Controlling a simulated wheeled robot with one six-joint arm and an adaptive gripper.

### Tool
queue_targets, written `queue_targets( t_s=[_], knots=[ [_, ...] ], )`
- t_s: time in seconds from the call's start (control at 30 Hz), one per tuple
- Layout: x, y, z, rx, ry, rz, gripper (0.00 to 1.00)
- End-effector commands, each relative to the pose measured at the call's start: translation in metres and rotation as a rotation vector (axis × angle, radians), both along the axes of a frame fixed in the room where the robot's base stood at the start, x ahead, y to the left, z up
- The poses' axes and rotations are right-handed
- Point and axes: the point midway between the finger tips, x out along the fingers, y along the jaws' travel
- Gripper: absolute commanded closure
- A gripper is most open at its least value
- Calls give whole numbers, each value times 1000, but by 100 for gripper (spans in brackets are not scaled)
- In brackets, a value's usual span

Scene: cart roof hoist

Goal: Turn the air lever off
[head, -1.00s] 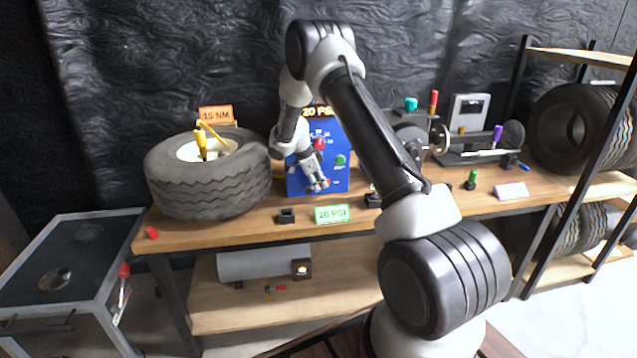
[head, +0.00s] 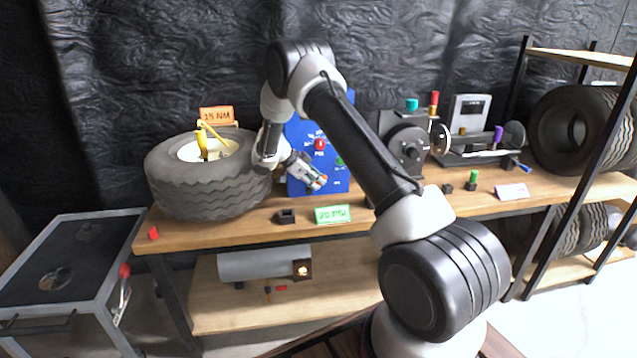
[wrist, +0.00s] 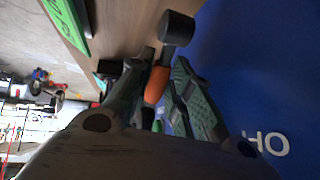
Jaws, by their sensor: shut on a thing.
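The blue panel (head: 331,172) stands on the workbench against the dark wall. My gripper (head: 317,183) is at its lower front, pointing down to the right. In the wrist view my gripper (wrist: 157,92) has its dark fingers closed around an orange piece (wrist: 156,85), which looks like the air lever's handle. A black cylinder (wrist: 178,27) is close beyond it. The panel's blue face (wrist: 262,60) fills the right of the wrist view. My arm and fingers hide much of the lever, so its exact angle cannot be told.
A tyre (head: 207,190) with a yellow tool lies left of the panel. A green 20 PSI sign (head: 332,214) and a small black holder (head: 286,216) sit at the bench front. A machine (head: 408,140) stands to the right, partly behind my arm.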

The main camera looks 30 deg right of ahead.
Motion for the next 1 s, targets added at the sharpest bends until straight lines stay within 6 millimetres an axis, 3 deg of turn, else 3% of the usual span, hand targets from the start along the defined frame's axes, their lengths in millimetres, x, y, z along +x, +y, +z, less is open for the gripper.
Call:
queue_targets(
  t_s=[0.4, 0.43, 0.5, 0.83, 1.0],
  knots=[
    [1, 3, 2, -78, 20, -2, 100],
    [1, 3, 2, -78, 20, -2, 78],
    [1, 3, 2, -78, 21, -1, 70],
    [1, 5, 3, -77, 21, -1, 70],
    [2, 16, 14, -77, 18, 1, 70]
  ],
)
